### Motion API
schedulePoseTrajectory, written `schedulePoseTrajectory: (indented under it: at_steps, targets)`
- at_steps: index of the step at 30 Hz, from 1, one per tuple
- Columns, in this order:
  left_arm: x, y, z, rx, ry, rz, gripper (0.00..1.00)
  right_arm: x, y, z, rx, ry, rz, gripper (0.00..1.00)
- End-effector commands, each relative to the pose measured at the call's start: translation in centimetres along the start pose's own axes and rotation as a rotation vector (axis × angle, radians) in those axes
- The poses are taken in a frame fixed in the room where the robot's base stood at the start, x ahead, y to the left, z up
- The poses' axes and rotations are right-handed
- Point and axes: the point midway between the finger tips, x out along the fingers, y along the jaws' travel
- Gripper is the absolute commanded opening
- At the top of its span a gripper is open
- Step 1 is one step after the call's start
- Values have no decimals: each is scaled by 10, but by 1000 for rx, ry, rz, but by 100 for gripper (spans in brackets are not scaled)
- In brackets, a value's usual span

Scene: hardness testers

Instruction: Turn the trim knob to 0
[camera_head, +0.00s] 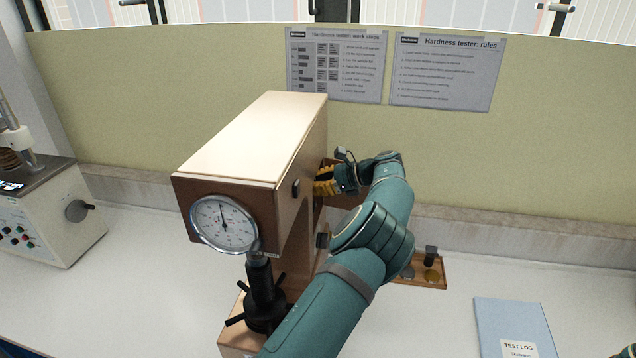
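The wooden-cased hardness tester (250,140) stands in the middle, with a round white dial (224,223) on its front. The dial's needle points almost straight up, slightly left. A small black part (297,188) sits on the case's right side; I cannot tell whether it is the trim knob.
A wooden tray (432,284) with small pieces lies right of my arm. A blue test log (514,328) lies at the front right. Another tester (50,215) stands at the left. A yellow-green partition (560,130) with two posters closes the back.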

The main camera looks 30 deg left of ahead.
Motion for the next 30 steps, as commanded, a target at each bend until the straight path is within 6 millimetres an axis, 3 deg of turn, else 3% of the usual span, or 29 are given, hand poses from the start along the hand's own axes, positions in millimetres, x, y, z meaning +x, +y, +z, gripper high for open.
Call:
schedulePoseTrajectory:
  at_steps: [9,25,26,27,30]
  targets:
    - [2,0,1,111,-2,49,0,0,0,0,0,0,0,47]
    - [2,0,0,135,-2,59,0,0,0,0,0,0,0,47]
    - [2,1,0,135,-2,59,16,0,0,0,0,0,0,47]
    - [2,1,0,135,-2,59,26,0,0,0,0,0,0,47]
    - [2,0,0,135,-1,58,26,0,0,0,0,0,0,47]
